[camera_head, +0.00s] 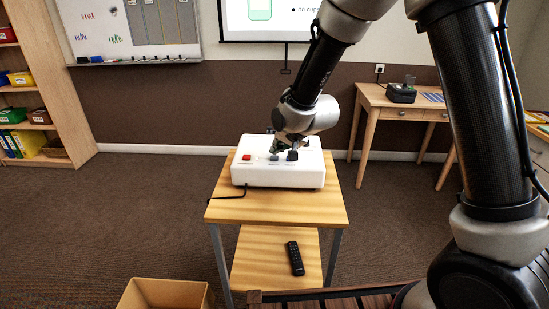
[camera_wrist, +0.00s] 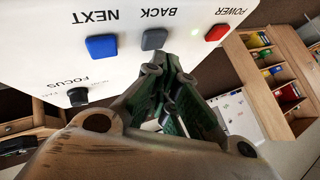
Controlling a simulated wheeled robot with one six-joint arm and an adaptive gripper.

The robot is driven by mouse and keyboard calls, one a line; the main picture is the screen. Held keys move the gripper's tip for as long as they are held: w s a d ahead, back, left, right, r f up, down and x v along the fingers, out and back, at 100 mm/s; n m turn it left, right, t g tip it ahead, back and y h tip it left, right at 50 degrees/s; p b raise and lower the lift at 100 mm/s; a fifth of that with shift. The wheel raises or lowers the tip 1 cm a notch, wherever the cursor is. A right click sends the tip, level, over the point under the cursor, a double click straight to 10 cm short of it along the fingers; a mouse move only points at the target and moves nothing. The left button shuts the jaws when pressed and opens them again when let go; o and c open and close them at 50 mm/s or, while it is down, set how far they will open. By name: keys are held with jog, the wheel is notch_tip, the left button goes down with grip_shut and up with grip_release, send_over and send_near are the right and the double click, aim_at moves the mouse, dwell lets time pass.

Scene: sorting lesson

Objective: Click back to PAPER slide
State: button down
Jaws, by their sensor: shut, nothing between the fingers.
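The white projector (camera_head: 310,178) stands on a small wooden cart. In the wrist view its panel has a grey BACK button (camera_wrist: 154,39), a blue NEXT button (camera_wrist: 102,47), a red POWER button (camera_wrist: 216,32) and a black FOCUS knob (camera_wrist: 78,96). My gripper (camera_wrist: 166,70) is shut and empty, its fingertips very close to the BACK button. I cannot tell whether they touch it. In the head view my gripper (camera_head: 278,148) is low over the panel and partly hides it. The wall screen (camera_head: 286,18) shows part of a slide with a green container drawing; its top is cut off.
A black remote (camera_head: 295,258) lies on the cart's lower shelf (camera_head: 262,262). A cardboard box (camera_head: 166,293) is at the front left. A bookshelf (camera_head: 45,60) stands at left and a wooden desk (camera_head: 372,97) at right. The floor around the cart is mostly clear.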

aim_at(277, 156)
jog(key=shift+r, duration=0.25)
jog(key=shift+r, duration=0.1)
jog(key=shift+r, duration=2.45)
jog(key=s+d+f+n+g+h, duration=0.1)
jog(key=s+d+f+n+g, duration=0.2)
jog(key=s+f, duration=0.3)
jog(key=s+d+r+h, duration=0.1)
jog(key=s+d+r, duration=0.8)
jog(key=s+d, duration=0.5)
jog(key=s+d+r+h, duration=0.2)
jog(key=s+d+r, duration=0.7)
jog(key=s+d, duration=0.4)
jog(key=shift+s+d+g, duration=0.3)
jog(key=shift+s+d, duration=0.1)
jog(key=shift+d, duration=0.2)
